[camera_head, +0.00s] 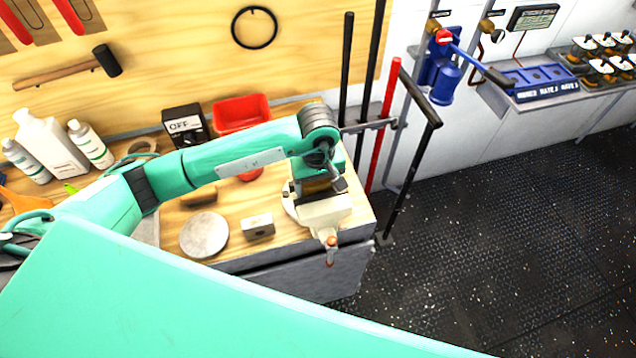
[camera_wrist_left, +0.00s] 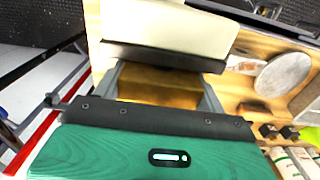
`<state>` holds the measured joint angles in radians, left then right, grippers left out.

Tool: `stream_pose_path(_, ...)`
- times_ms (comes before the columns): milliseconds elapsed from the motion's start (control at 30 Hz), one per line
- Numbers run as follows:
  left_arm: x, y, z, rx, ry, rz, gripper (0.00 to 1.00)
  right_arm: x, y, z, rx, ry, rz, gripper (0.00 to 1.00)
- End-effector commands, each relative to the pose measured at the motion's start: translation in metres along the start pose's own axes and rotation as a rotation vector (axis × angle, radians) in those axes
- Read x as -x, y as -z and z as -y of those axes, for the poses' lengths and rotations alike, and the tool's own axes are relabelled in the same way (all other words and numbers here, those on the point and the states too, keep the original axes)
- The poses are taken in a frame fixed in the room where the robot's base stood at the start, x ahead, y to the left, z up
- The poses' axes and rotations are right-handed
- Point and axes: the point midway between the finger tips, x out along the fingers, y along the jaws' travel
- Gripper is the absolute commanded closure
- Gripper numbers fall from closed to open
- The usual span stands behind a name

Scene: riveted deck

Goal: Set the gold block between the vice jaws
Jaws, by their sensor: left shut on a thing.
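My left gripper (camera_head: 318,184) is over the vice (camera_head: 325,213) at the right end of the bench, pointing down. In the left wrist view the gripper (camera_wrist_left: 160,88) is shut on the gold block (camera_wrist_left: 162,84), with a grey finger at each side of it. The cream vice (camera_wrist_left: 172,24) lies just beyond the block, its dark jaw (camera_wrist_left: 160,56) close along the block's edge. I cannot tell whether they touch or how deep the block sits. The gripper and wrist mostly hide the jaws and block in the head view. My right gripper is not in view.
On the wooden bench lie a round grey disc (camera_head: 204,235) and a small metal block with a hole (camera_head: 258,227), left of the vice. A red bin (camera_head: 242,113) and a switch box (camera_head: 185,126) stand behind. Upright bars (camera_head: 383,125) are right of the bench.

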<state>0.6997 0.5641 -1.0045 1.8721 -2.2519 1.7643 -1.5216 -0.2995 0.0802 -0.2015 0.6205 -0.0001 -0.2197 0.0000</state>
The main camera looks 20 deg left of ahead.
Motion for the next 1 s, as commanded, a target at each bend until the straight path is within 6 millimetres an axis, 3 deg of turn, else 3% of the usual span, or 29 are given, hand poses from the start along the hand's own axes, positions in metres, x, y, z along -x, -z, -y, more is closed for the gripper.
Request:
stream_pose_path(33, -0.001, 0.0, 0.0, 0.0, 0.0, 0.0, 0.23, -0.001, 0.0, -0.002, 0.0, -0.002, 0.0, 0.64)
stream_pose_path(133, -0.001, 0.0, 0.0, 0.0, 0.0, 0.0, 0.06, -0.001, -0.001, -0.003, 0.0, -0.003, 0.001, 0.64)
stream_pose_path(567, 0.005, 0.0, 0.0, 0.0, -0.001, -0.001, 0.06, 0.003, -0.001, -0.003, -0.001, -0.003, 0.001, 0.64)
stream_pose_path(1000, 0.078, 0.001, -0.001, 0.0, -0.004, -0.004, 0.06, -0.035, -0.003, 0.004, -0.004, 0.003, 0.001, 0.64)
